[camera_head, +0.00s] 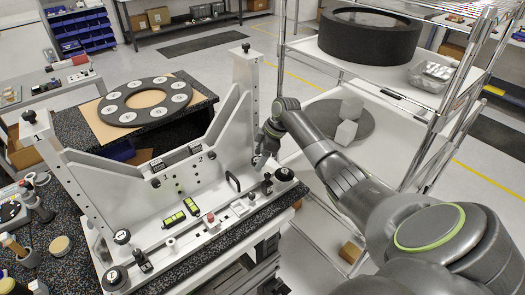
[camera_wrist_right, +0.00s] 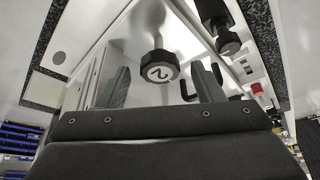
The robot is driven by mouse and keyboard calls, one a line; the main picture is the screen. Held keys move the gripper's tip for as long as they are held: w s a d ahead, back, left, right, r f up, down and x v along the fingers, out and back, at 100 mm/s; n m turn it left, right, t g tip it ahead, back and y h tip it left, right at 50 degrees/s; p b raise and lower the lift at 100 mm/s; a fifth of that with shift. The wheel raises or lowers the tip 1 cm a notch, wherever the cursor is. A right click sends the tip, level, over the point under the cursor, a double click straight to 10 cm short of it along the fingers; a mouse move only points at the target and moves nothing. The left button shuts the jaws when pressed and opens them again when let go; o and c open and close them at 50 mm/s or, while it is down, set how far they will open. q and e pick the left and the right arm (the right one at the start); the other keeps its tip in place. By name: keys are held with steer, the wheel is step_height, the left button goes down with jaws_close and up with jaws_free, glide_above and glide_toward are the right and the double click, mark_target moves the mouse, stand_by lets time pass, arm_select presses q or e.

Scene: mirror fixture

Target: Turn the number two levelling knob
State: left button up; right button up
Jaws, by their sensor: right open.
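The number two knob (camera_wrist_right: 160,68) is a black knob with a white 2 on its face, on a short stem, in the right wrist view. My right gripper (camera_wrist_right: 162,84) is open, with one finger on each side of the knob in that view and a visible gap on both sides. In the head view my right gripper (camera_head: 262,155) is at the right end of the white mirror fixture (camera_head: 215,125), beside its right post. I cannot clearly pick out the number two knob there. My left gripper is not in view.
A black round top knob (camera_head: 245,47) stands on the right post. A green level vial (camera_head: 174,218), a red button (camera_head: 210,217) and a black handle (camera_head: 233,181) sit on the fixture. A wire shelf rack (camera_head: 430,130) stands close on the right.

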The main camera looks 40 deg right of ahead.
steer(key=b+v, duration=0.5)
steer(key=v, duration=1.2)
steer(key=shift+r, duration=0.2)
steer(key=shift+w, duration=0.1)
